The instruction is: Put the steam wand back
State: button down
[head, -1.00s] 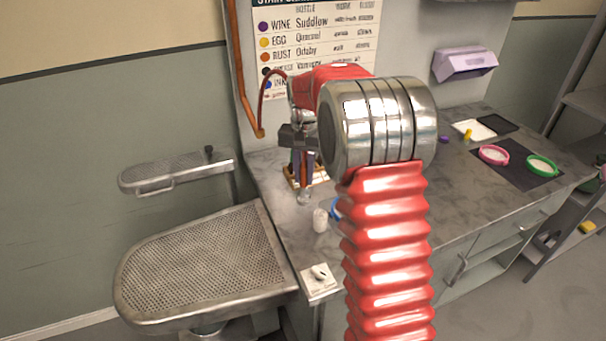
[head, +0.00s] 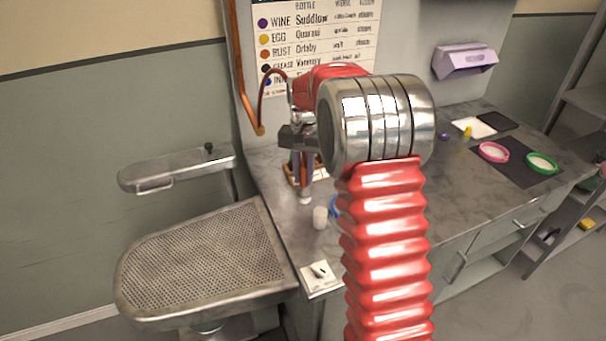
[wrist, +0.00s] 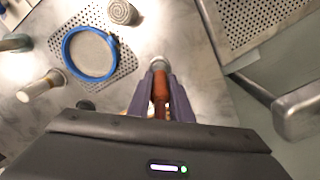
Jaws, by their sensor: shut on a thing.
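The steam wand (wrist: 160,88) is held between the dark fingers of my gripper (wrist: 161,100) in the wrist view. It has a reddish-brown body and a pale metal tip pointing down toward the worktop. In the head view the lower part of the wand (head: 305,184) hangs below my gripper, over the back left of the counter. A thin red hose (head: 263,100) loops beside a copper pipe (head: 240,75) on the wall panel. I cannot make out the wand's holder.
A perforated pressing board (head: 210,258) and a smaller board (head: 178,170) stand left of the counter. A blue ring (wrist: 66,62) and a pale-topped bottle (wrist: 40,86) are near the wand. A wooden rack lies behind it. Pink (head: 493,152) and green (head: 542,163) rings sit farther right.

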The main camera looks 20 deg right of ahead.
aim_at(304, 163)
jog(key=shift+f, duration=0.25)
dwell(0.7)
jog(key=c, duration=1.2)
grip_release()
jog(key=shift+r, duration=0.1)
jog(key=shift+r, duration=3.65)
